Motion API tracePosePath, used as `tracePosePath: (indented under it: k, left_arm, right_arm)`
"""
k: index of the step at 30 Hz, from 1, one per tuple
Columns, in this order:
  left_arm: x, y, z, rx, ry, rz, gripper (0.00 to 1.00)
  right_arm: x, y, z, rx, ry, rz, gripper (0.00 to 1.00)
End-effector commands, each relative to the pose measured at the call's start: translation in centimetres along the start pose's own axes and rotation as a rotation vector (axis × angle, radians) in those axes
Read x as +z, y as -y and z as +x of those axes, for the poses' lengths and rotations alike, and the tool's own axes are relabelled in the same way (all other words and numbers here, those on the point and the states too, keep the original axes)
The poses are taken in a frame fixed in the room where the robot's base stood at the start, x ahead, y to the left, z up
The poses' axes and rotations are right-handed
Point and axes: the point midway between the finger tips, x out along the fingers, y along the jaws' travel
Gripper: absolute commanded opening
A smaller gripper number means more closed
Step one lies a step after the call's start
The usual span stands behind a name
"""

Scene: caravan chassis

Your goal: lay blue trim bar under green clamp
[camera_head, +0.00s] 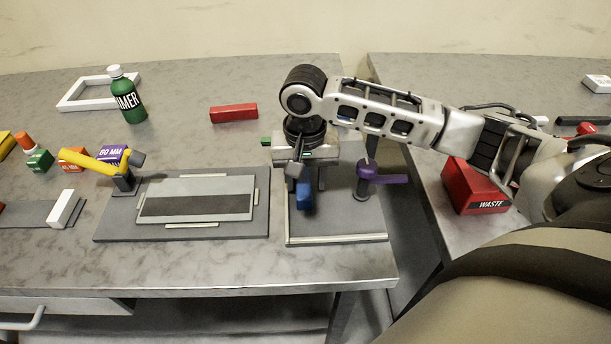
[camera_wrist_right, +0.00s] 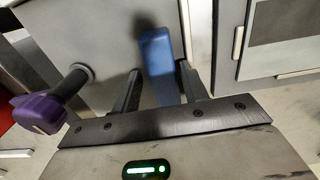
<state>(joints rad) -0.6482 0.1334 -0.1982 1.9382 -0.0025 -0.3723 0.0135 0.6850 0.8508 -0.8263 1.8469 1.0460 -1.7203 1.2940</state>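The blue trim bar (camera_head: 305,196) is on or just above the grey board (camera_head: 340,239), below my right gripper (camera_head: 307,177). In the right wrist view the bar (camera_wrist_right: 157,62) lies between the two spread fingers of the gripper (camera_wrist_right: 160,75), close to one finger and with a gap to the other. The gripper looks open around or above the bar; contact is not clear. A small green piece (camera_head: 266,141), perhaps part of the green clamp, shows left of my wrist; the rest is hidden behind it. My left gripper is out of view.
A purple-handled clamp (camera_head: 383,179) stands right of the gripper and a yellow-handled one (camera_head: 92,161) at the left board (camera_head: 108,226). A red waste box (camera_head: 470,187) stands on the right table.

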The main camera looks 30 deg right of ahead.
Motion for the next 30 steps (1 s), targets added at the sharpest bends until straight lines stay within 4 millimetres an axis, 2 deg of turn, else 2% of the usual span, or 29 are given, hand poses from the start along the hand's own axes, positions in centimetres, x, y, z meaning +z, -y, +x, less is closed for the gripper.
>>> tracePosePath:
  k: [1, 8, 13, 17, 27, 30]
  left_arm:
    - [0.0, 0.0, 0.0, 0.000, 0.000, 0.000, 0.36]
    - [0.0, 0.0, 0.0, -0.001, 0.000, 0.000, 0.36]
    - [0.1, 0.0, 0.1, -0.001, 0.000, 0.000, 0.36]
    - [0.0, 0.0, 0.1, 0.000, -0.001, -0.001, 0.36]
    - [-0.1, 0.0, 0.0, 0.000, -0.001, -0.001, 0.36]
    - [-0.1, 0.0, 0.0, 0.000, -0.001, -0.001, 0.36]
  right_arm:
    - [0.1, 0.5, -0.1, -0.017, -0.002, -0.004, 0.52]
    - [0.1, 0.6, -0.1, -0.020, -0.001, -0.005, 0.52]
    - [0.0, 0.7, -1.7, -0.026, -0.005, -0.007, 0.52]
    - [0.0, 0.5, -4.3, -0.022, -0.007, -0.006, 0.52]
    - [-0.1, 0.0, -12.5, -0.009, -0.010, -0.002, 0.52]
    - [0.0, -0.1, -14.1, -0.006, -0.008, -0.001, 0.52]
